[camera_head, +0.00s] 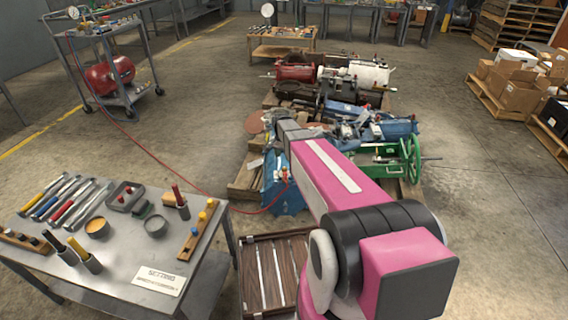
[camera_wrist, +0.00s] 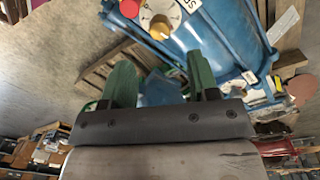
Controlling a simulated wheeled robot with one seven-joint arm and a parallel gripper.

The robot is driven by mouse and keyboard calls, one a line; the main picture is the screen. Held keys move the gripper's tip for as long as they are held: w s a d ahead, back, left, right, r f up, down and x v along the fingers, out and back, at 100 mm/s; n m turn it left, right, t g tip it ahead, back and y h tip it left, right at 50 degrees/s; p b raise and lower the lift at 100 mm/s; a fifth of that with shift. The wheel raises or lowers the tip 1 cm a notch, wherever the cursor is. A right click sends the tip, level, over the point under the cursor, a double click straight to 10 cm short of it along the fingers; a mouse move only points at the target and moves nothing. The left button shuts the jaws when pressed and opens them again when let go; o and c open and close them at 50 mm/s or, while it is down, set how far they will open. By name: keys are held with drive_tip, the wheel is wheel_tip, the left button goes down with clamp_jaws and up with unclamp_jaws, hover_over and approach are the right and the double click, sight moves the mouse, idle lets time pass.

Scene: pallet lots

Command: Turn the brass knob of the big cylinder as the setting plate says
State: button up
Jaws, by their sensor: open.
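The big blue cylinder (camera_head: 282,188) lies at the near end of the pallet, partly behind my pink arm. Its blue body (camera_wrist: 225,35) fills the upper right of the wrist view. The brass knob (camera_wrist: 160,27) sits on a white dial at the top of that view, beside a red button (camera_wrist: 129,8). The setting plate (camera_head: 159,278) is a white card on the front of the left table; its lower line is too small to read. My gripper (camera_wrist: 160,76) is open and empty, its green fingers apart from the knob. In the head view its fingers are hidden.
The metal table (camera_head: 115,262) holds tools, cups and knob blocks. A red hose (camera_head: 180,178) runs across the floor to the blue cylinder. A slatted wooden crate (camera_head: 247,285) stands below. Other cylinders and a green handwheel machine (camera_head: 385,168) crowd the pallet.

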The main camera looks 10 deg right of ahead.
sight(285, 170)
drive_tip(key=shift+a+r, duration=0.1)
drive_tip(key=shift+r, duration=1.35)
drive_tip(key=f+n, duration=1)
drive_tip(key=shift+s+d+f+n+t+y, duration=0.25)
drive_tip(key=shift+d+f+n+t+y, duration=0.05)
drive_tip(key=shift+f+n, duration=0.1)
drive_tip(key=c, duration=0.9)
